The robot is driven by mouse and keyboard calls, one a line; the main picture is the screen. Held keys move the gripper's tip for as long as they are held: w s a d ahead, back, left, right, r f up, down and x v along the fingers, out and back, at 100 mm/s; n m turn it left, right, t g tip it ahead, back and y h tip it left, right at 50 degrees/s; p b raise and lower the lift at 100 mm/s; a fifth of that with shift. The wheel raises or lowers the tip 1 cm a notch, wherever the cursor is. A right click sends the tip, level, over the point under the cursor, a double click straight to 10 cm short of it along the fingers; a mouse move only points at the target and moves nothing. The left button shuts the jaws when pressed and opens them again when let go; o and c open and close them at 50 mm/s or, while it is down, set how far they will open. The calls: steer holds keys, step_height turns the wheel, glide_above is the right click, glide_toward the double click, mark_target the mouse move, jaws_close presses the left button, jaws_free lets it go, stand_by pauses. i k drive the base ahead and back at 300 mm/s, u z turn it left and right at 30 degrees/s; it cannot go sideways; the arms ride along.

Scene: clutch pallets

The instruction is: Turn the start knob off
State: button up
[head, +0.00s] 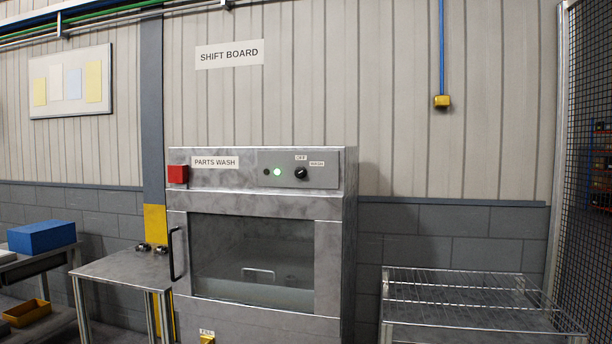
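The start knob (301,173) is a small black knob on the upper front panel of the steel parts washer (250,205). An OFF label (300,158) is above it and a WASH label (316,164) is to its upper right. The knob is too small to tell which label its mark points at. A green light (277,172) glows just left of the knob, with a dark light (266,172) beside it. The washer's glass door (252,260) is shut. My gripper is not in view.
A red box (178,174) is at the panel's left end. A black door handle (175,253) stands out at the left. A metal table (125,268) stands left of the washer and a wire rack (460,292) right of it. A mesh fence (590,150) is at far right.

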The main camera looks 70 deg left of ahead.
mark_target(300, 172)
steer(key=u, duration=0.1)
steer(key=i, duration=0.7)
steer(key=u, duration=0.3)
steer(key=k, duration=0.2)
steer(key=u, duration=2.6)
steer(key=k, duration=0.2)
steer(key=u, duration=1.25)
